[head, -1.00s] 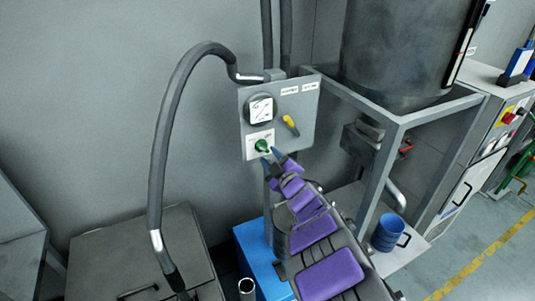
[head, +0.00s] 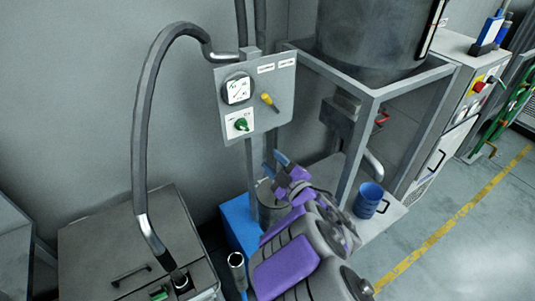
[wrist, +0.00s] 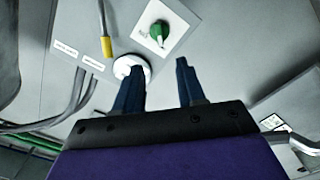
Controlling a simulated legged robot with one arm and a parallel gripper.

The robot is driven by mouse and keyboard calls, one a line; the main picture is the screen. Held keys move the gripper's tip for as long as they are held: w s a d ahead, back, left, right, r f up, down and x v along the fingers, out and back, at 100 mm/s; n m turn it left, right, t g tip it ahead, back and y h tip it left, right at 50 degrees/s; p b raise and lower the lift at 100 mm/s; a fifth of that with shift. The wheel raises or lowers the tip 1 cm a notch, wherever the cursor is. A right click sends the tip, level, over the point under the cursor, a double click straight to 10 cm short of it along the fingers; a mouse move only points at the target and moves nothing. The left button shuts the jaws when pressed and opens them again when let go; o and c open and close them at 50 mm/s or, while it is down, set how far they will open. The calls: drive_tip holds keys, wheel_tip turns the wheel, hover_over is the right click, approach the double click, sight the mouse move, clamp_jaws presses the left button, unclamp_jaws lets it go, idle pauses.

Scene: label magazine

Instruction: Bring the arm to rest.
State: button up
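My purple and black arm reaches up from the bottom of the head view. My gripper (head: 276,162) is just below the grey control panel (head: 284,103), apart from it. In the wrist view the two blue fingers of my gripper (wrist: 157,85) stand apart with nothing between them. A green knob (head: 241,124) on a white plate sits low on the panel; it also shows in the wrist view (wrist: 159,31) beyond the fingertips.
A metal frame (head: 372,120) carrying a dark tank (head: 370,40) stands right of the panel. A blue mug (head: 368,200) sits on its low shelf. A blue box (head: 237,222) is under the panel. A thick hose (head: 140,130) arches down to a grey cabinet (head: 95,240) at left.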

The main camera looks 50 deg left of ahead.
drive_tip(key=shift+s+d, duration=0.15)
drive_tip(key=shift+d, duration=0.35)
